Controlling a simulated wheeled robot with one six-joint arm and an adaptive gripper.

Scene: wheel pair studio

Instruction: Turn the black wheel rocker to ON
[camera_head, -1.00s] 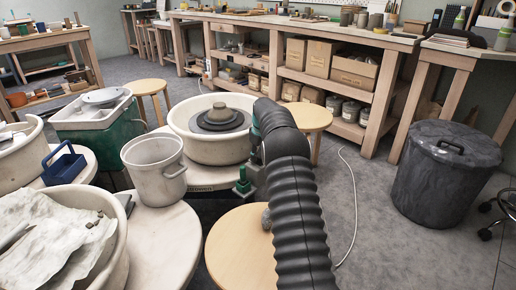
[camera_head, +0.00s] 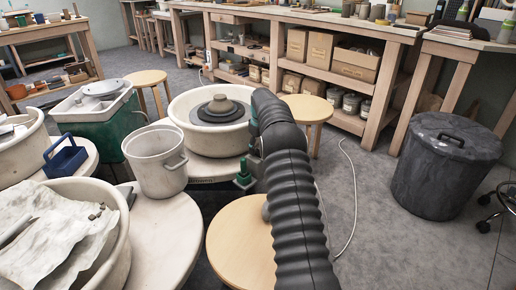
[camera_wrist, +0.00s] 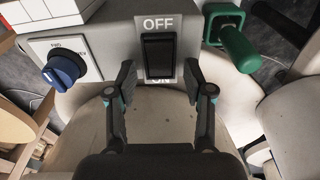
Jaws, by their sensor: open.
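The black rocker (camera_wrist: 158,56) sits on a grey control panel (camera_wrist: 110,42) in the wrist view, with OFF printed above it and ON below. The ON lettering is partly covered by the rocker's lower end. I cannot tell clearly which way it is tilted. My gripper (camera_wrist: 159,80) is open and empty, one finger on each side of the rocker's lower part. Whether a finger touches the panel is unclear. In the head view the wheel (camera_head: 222,110) with a dark disc and clay stands in a pale basin, and my arm hides the panel and gripper.
A blue knob (camera_wrist: 63,71) is left of the rocker and a green handle (camera_wrist: 238,45) is right. A pale pot (camera_head: 155,163), round stool (camera_head: 240,240) and dark bin (camera_head: 445,165) stand around. Grey floor (camera_head: 400,245) is open at the right.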

